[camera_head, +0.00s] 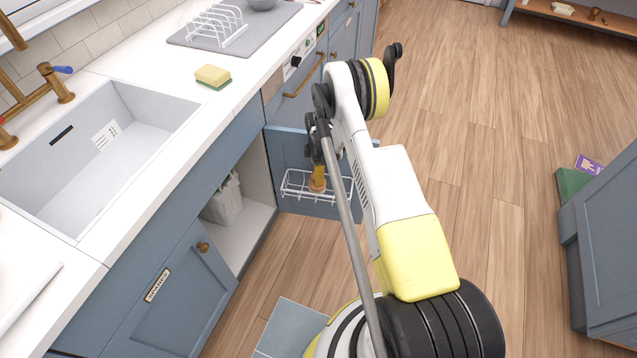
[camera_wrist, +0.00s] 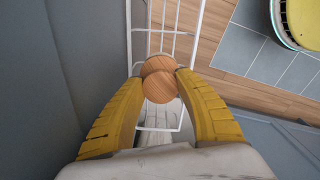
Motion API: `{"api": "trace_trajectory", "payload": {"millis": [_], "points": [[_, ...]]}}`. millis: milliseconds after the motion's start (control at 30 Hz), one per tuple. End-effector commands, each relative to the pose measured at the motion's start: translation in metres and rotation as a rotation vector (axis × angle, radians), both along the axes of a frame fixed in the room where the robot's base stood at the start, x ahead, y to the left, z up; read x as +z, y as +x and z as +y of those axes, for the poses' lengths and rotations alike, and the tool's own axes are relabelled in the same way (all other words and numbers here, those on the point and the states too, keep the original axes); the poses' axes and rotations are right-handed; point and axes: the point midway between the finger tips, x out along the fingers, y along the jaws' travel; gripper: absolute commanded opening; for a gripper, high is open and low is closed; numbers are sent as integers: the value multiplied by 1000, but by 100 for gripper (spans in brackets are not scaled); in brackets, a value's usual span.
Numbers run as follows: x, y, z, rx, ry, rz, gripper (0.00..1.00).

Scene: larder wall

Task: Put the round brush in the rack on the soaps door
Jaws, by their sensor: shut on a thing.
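The round brush (camera_wrist: 159,88), with round wooden parts, is between the yellow fingertips of my gripper (camera_wrist: 159,76) in the wrist view. My gripper is shut on it. The white wire rack (camera_head: 290,188) is fixed to the inner face of the open cupboard door (camera_head: 286,146). In the head view, the brush (camera_head: 317,184) shows within the rack's outline, upright below my gripper (camera_head: 318,170). In the wrist view, rack wires (camera_wrist: 129,40) run on both sides of the brush. I cannot tell whether the brush touches the rack floor.
The open cupboard holds a pale bin (camera_head: 224,203) left of the door. A shut blue door (camera_head: 178,300) with a label stands nearer. The sink (camera_head: 110,150) and a sponge (camera_head: 213,75) are on the counter above. The wooden floor (camera_head: 480,130) at the right is clear.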

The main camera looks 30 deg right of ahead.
Motion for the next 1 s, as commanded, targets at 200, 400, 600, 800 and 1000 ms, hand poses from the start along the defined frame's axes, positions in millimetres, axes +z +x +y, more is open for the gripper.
{"api": "trace_trajectory", "payload": {"millis": [200, 400, 600, 800, 1000], "points": [[-33, 0, 0, 0, 0, 0, 3], [-31, 0, 0, 0, 0, 0, 3], [-34, 0, 0, 0, 0, 0, 46], [-34, 0, 0, 0, 0, 0, 46], [-25, 0, 0, 0, 0, 0, 46]]}}
